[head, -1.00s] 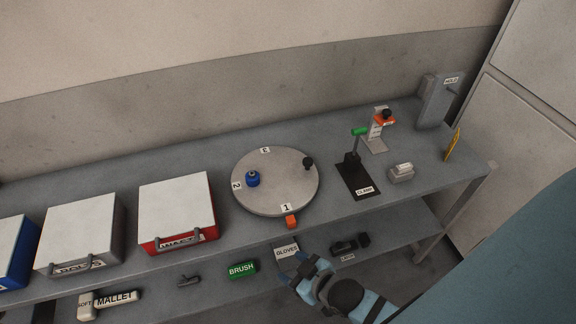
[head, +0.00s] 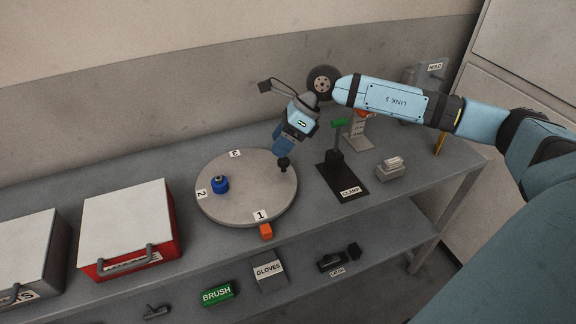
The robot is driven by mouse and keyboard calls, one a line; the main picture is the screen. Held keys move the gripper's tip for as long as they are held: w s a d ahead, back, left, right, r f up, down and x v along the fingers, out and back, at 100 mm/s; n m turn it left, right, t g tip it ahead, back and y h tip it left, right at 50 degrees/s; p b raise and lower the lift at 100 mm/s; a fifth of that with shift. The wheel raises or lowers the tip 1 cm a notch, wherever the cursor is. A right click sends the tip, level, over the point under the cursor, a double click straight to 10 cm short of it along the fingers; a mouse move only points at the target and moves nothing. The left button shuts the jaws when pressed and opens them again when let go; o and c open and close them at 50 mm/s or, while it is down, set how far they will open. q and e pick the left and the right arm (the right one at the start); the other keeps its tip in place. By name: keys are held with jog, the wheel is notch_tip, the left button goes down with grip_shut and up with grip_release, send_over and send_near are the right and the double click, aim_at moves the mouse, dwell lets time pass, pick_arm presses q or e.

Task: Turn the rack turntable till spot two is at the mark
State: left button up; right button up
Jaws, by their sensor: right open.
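The rack turntable (head: 240,205) is a round grey disc on the upper shelf. Label 1 (head: 260,215) is at its front edge, beside the orange mark (head: 266,231). Label 2 (head: 201,193) is at the left edge and label 3 (head: 235,154) at the back. A black knob (head: 283,164) stands near the disc's right edge. A blue part (head: 220,184) sits on the disc near label 2. My right gripper (head: 283,150) is open, pointing down just above or at the knob; I cannot tell if they touch. My left gripper is not in view.
A clamp stand (head: 339,175) and a small grey block (head: 390,168) stand right of the turntable. A red box (head: 126,226) with a white lid is to the left. The lower shelf holds a green brush box (head: 217,293) and a gloves box (head: 269,276).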

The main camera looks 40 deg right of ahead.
aim_at(284, 160)
jog(key=w+d+r+h, duration=0.1)
jog(key=d+r+h, duration=0.15)
jog(key=d, duration=0.55)
jog(key=shift+n+h, duration=0.3)
jog(key=shift+h, duration=0.15)
jog(key=x, duration=1.4)
jog(key=shift+w+d+f, duration=0.1)
jog(key=shift+w+f, duration=0.1)
jog(key=shift+w, duration=0.15)
jog(key=shift+t, duration=0.3)
grip_shut()
